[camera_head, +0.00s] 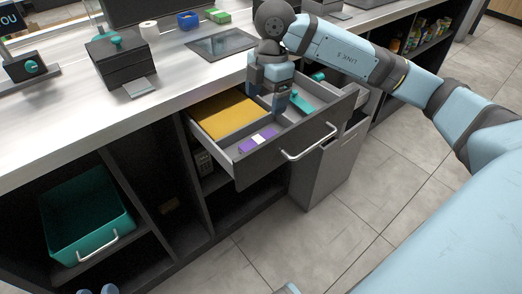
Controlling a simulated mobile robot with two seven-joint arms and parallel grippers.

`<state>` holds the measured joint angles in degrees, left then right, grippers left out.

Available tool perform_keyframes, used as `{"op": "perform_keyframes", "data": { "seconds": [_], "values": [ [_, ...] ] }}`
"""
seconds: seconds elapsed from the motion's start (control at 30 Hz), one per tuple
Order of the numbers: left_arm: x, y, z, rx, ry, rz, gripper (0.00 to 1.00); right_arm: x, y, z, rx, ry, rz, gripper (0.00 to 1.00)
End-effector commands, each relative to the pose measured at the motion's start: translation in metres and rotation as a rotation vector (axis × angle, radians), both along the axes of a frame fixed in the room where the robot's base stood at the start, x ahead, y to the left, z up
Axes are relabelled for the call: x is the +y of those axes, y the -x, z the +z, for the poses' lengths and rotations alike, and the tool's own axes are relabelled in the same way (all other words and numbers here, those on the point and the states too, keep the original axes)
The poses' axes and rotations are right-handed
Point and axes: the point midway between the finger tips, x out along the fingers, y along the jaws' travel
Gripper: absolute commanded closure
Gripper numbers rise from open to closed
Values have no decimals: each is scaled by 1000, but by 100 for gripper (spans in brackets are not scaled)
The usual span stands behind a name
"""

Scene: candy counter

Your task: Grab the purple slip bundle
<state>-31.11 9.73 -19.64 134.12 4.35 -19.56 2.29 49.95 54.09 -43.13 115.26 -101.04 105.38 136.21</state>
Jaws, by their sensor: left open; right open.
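The purple slip bundle (248,145), purple with a pale band around its middle, lies in the front left part of the open drawer (247,171). My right gripper (267,97) points down over the middle of the drawer, behind and slightly right of the bundle. It is open, and its fingers are apart from the bundle. Whether a finger touches the drawer's inside is unclear. The tips of my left gripper (97,290) show at the bottom left edge, apart and empty, far from the drawer.
A yellow-orange pad (224,115) lies behind the bundle in the drawer. A teal item (301,103) lies in its right part. The drawer front has a metal handle (310,145). A teal bin (87,222) sits on the lower left shelf. The floor on the right is clear.

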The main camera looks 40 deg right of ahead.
Motion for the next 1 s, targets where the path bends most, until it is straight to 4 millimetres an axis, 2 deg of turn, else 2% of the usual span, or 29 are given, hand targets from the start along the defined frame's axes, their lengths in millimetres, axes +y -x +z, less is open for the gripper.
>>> {"op": "perform_keyframes", "data": {
  "seconds": [0.1, 0.3, 0.57, 0.67, 0.8, 0.9, 1.0],
  "values": [
    [-5, -2, 9, -53, 31, -11, 57, 4, 1, -28, 5, -3, 2, 17],
    [-11, -3, 27, -130, 80, -27, 57, 8, 2, -62, 4, -4, 3, 17],
    [-14, -2, 36, -170, 107, -36, 57, 11, 2, -77, 3, -6, 5, 17],
    [-17, -2, 39, -194, 126, -42, 57, 13, 5, -89, 4, -6, 5, 17],
    [-21, 1, 59, -276, 178, -63, 57, 17, 8, -111, 5, -7, 6, 17],
    [-23, 1, 58, -276, 183, -69, 57, 18, 8, -122, 3, -6, 5, 17],
    [-23, 1, 60, -276, 185, -71, 57, 18, 8, -124, 2, -6, 5, 17]
  ]
}}
